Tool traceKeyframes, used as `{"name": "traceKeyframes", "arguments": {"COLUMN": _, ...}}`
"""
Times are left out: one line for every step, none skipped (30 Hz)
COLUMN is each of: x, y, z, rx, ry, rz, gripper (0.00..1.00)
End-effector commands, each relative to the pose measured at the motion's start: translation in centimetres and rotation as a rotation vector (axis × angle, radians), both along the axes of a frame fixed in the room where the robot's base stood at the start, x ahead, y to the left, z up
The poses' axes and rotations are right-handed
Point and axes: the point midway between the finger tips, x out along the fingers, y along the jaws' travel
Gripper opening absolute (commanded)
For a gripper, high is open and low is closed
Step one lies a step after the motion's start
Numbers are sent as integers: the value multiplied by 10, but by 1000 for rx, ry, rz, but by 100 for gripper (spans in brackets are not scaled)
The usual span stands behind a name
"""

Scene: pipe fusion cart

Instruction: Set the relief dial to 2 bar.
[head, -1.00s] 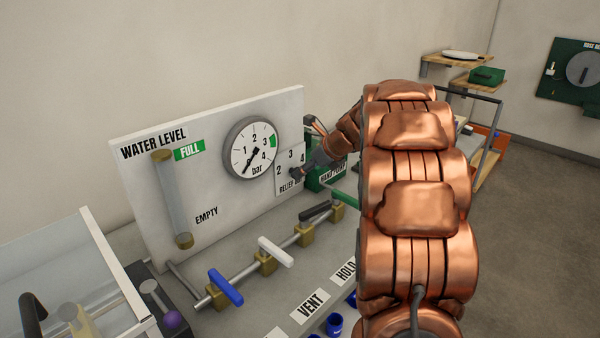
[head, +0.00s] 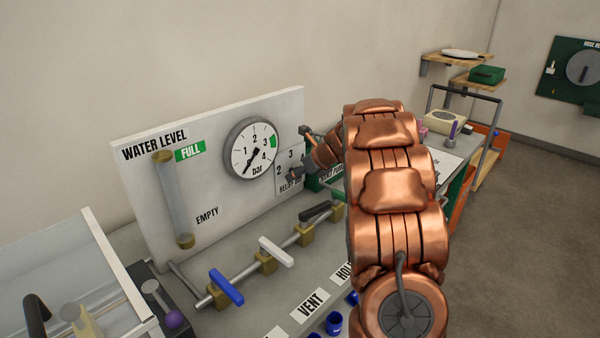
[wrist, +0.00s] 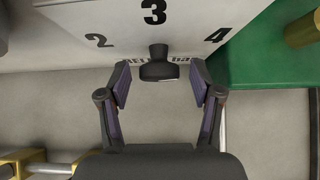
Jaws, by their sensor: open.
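The relief dial is a small dark knob (wrist: 158,66) below a white plate (wrist: 120,35) marked 2, 3 and 4. In the wrist view the knob stands below the 3. My gripper (wrist: 161,82) is open, with one finger on each side of the knob and a visible gap to both. Whether the fingertips reach fully past the knob is unclear. In the head view the relief plate (head: 283,160) sits right of the round pressure gauge (head: 250,148), partly hidden by my wrist. The gauge needle points to the lower left.
A green box (wrist: 265,55) is close to the right finger in the wrist view. Valves with blue (head: 226,287), white (head: 276,252) and black (head: 315,211) handles line the pipe below the panel. The water level tube (head: 171,200) is at left.

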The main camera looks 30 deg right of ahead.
Motion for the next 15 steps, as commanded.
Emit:
{"name": "traceKeyframes", "arguments": {"x": 0, "y": 0, "z": 0, "rx": 0, "ry": 0, "rz": 0, "gripper": 65}}
{"name": "traceKeyframes", "arguments": {"x": 0, "y": 0, "z": 0, "rx": 0, "ry": 0, "rz": 0, "gripper": 65}}
{"name": "traceKeyframes", "arguments": {"x": 0, "y": 0, "z": 0, "rx": 0, "ry": 0, "rz": 0, "gripper": 65}}
{"name": "traceKeyframes", "arguments": {"x": 0, "y": 0, "z": 0, "rx": 0, "ry": 0, "rz": 0, "gripper": 65}}
{"name": "traceKeyframes", "arguments": {"x": 0, "y": 0, "z": 0, "rx": 0, "ry": 0, "rz": 0, "gripper": 65}}
{"name": "traceKeyframes", "arguments": {"x": 0, "y": 0, "z": 0, "rx": 0, "ry": 0, "rz": 0, "gripper": 64}}
{"name": "traceKeyframes", "arguments": {"x": 0, "y": 0, "z": 0, "rx": 1, "ry": 0, "rz": 1, "gripper": 61}}
{"name": "traceKeyframes", "arguments": {"x": 0, "y": 0, "z": 0, "rx": 1, "ry": 0, "rz": 1, "gripper": 57}}
{"name": "traceKeyframes", "arguments": {"x": 0, "y": 0, "z": 0, "rx": 1, "ry": 0, "rz": 1, "gripper": 53}}
{"name": "traceKeyframes", "arguments": {"x": 0, "y": 0, "z": 0, "rx": 1, "ry": 0, "rz": 1, "gripper": 50}}
{"name": "traceKeyframes", "arguments": {"x": 0, "y": 0, "z": 0, "rx": 1, "ry": 0, "rz": 1, "gripper": 47}}
{"name": "traceKeyframes", "arguments": {"x": 0, "y": 0, "z": 0, "rx": 1, "ry": 0, "rz": 1, "gripper": 43}}
{"name": "traceKeyframes", "arguments": {"x": 0, "y": 0, "z": 0, "rx": 1, "ry": 0, "rz": 1, "gripper": 40}}
{"name": "traceKeyframes", "arguments": {"x": 0, "y": 0, "z": 0, "rx": 1, "ry": 0, "rz": 1, "gripper": 37}}
{"name": "traceKeyframes", "arguments": {"x": 0, "y": 0, "z": 0, "rx": 1, "ry": 0, "rz": 1, "gripper": 32}}
